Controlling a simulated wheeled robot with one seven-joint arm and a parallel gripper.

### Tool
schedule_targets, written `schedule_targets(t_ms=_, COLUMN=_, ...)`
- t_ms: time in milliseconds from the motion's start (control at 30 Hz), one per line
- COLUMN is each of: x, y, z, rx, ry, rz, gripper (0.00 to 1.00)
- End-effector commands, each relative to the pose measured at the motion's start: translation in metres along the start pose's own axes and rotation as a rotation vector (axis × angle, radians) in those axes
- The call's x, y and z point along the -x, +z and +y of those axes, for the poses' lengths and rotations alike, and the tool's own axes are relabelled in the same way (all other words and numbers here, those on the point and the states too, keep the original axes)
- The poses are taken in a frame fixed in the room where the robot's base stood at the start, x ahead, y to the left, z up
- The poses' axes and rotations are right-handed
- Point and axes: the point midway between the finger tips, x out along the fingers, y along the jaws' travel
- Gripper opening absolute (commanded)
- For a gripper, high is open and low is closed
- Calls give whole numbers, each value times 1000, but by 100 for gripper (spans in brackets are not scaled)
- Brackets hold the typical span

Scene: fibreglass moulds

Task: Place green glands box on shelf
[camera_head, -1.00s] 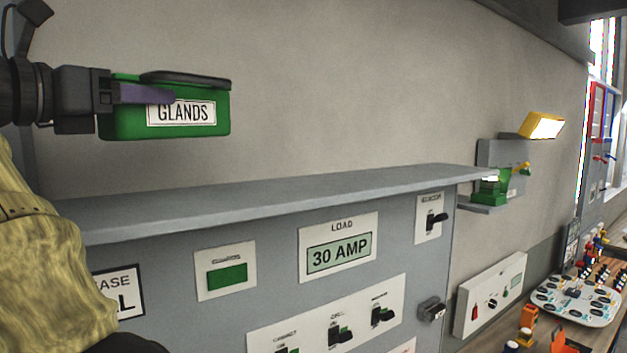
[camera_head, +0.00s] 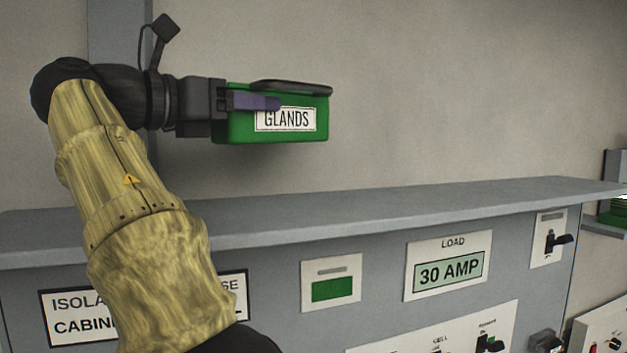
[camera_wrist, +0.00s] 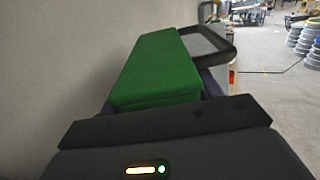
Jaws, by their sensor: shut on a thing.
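The green glands box (camera_head: 232,126), with a white GLANDS label and a dark handle on top, is held level in the air in the head view. My gripper (camera_head: 272,103) is shut on it from the left, with a purple-grey finger across its front. The grey shelf (camera_head: 400,208), the flat top of the cabinet, lies below the box, with a visible gap between them. In the wrist view the green box (camera_wrist: 158,65) extends away from the gripper, near the wall. The far finger is mostly hidden by the box.
The shelf top is bare where it shows. The cabinet front (camera_head: 385,260) carries labels, switches and a 30 AMP display. A plain wall (camera_head: 450,90) rises behind. A small wall bracket with a green thing (camera_head: 615,212) stands at the right edge.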

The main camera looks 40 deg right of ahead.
Motion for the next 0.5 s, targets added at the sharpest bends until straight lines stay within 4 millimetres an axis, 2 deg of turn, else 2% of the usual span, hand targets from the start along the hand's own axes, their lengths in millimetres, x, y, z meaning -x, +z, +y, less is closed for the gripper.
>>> schedule_targets(t_ms=167, x=1, y=-9, z=0, rx=3, ry=4, rz=0, gripper=31)
schedule_targets(t_ms=500, x=1, y=-44, z=0, rx=3, ry=5, rz=0, gripper=31)
